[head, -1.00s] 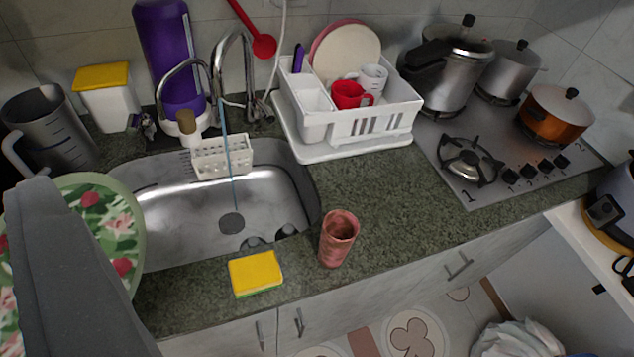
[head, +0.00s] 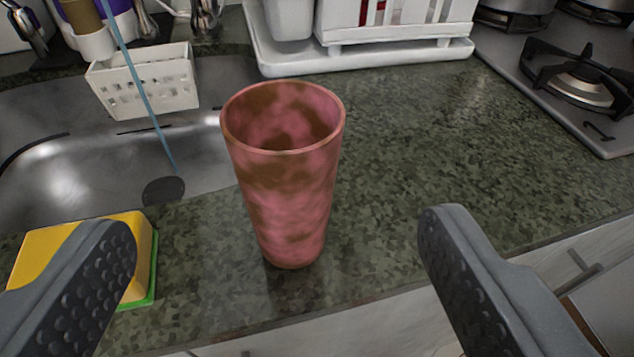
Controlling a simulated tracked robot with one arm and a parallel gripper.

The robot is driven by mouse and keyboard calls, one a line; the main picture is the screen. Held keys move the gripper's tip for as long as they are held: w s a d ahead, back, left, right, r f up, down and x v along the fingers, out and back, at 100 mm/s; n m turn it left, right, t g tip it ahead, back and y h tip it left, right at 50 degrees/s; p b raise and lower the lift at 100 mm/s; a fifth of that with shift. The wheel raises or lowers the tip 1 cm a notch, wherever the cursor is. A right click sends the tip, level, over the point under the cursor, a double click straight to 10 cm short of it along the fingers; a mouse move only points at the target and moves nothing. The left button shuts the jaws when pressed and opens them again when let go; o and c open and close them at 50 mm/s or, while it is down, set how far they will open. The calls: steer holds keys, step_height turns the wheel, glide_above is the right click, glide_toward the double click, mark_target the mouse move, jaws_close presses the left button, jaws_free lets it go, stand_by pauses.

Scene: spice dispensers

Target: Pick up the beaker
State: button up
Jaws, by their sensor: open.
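The beaker (head: 290,190), a tall pink cup with brown blotches, stands upright and open-topped on the dark green speckled counter. It is near the counter's front edge, just right of the sink. My gripper (head: 274,236) is open, with one grey finger at the lower left and one at the lower right. The beaker stands ahead, between the lines of the two fingers, and neither finger touches it. Nothing is between the fingers.
A yellow and green sponge (head: 138,235) lies left of the beaker, partly hidden behind the left finger. The steel sink (head: 60,170) with a white caddy (head: 147,82) is at left. A white dish rack (head: 390,50) stands behind. The counter (head: 430,140) right of the beaker is clear up to the stove (head: 560,90).

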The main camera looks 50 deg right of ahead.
mark_target(286, 120)
steer(key=shift+p+x, duration=0.35)
steer(key=shift+x, duration=5.8)
steer(key=shift+f, duration=0.1)
steer(key=c, duration=1.1)
